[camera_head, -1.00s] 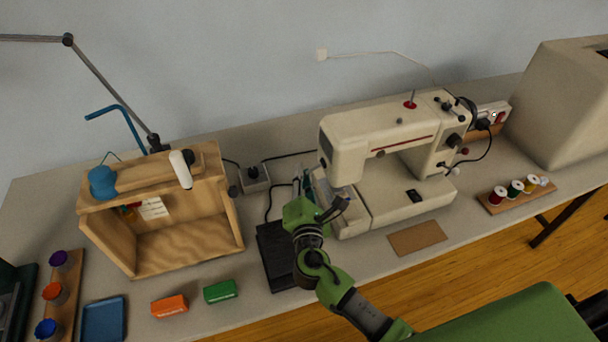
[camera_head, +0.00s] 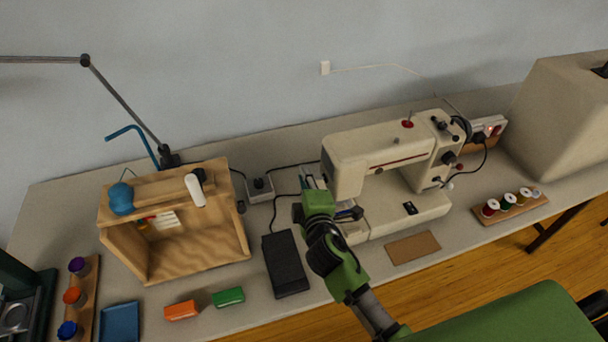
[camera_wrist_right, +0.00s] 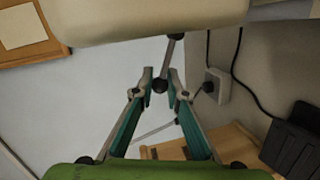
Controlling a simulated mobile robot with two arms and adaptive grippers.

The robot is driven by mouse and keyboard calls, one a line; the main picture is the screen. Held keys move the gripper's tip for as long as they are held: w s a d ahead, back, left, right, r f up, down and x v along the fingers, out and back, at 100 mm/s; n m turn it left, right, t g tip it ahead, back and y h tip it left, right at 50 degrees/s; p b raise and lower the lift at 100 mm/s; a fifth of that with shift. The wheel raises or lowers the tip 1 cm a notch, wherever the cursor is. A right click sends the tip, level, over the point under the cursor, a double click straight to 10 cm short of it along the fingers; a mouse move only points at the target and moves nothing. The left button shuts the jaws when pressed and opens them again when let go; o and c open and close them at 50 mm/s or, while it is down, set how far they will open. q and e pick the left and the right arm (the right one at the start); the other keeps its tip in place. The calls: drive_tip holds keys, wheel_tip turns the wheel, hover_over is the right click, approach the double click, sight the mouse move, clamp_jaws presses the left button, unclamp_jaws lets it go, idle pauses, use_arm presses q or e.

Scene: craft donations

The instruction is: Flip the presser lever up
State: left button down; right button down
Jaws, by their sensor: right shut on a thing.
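The cream sewing machine (camera_head: 372,150) stands on the table at centre right. Its presser lever (camera_wrist_right: 168,62), a thin metal rod with a black knob, shows in the right wrist view under the machine's head. My right gripper (camera_wrist_right: 161,80) has its teal fingers closed around the knob end of the lever. In the head view the right gripper (camera_head: 308,176) is at the left end of the machine, and the lever is hidden there. My left gripper is not in view.
A black foot pedal (camera_head: 285,263) lies left of my right arm. A wooden open box (camera_head: 180,255) stands further left. A brown card (camera_head: 412,247) lies in front of the machine, and a spool rack (camera_head: 515,208) is at the right. Cables run behind.

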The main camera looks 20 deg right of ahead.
drive_tip(key=shift+d+r+m+p, duration=0.1)
drive_tip(key=shift+r+m+p, duration=0.15)
drive_tip(key=shift+m+p, duration=0.05)
idle(0.5)
drive_tip(key=c, duration=2)
unclamp_jaws()
drive_tip(key=v, duration=1.2)
drive_tip(key=shift+d+r, duration=0.1)
drive_tip(key=shift+r, duration=0.05)
